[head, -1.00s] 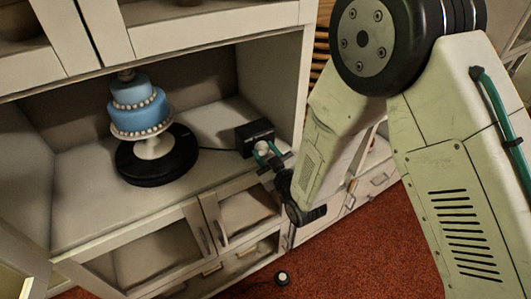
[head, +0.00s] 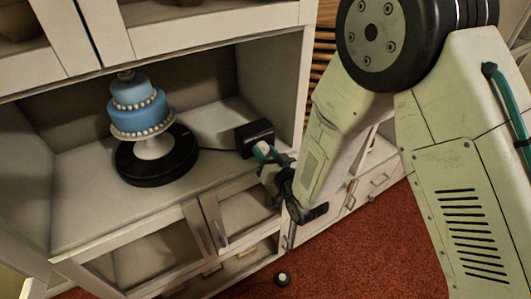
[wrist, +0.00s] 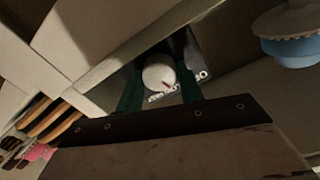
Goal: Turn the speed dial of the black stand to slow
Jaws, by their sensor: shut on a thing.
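The black stand (head: 150,178) is a round turntable inside the cabinet, holding a blue two-tier cake (head: 138,108) on a white pedestal. A cable joins it to a black control box (head: 254,132) at its right. My gripper (head: 263,152) is at the box front, its green fingers mostly hiding the dial there. In the wrist view, the white round speed dial (wrist: 158,73) sits between my gripper's green fingers (wrist: 159,84), which are shut on it.
The cabinet's side wall (head: 283,85) stands close to the right of the box. The shelf (head: 90,200) is bare in front of the stand. Doors and drawers lie below.

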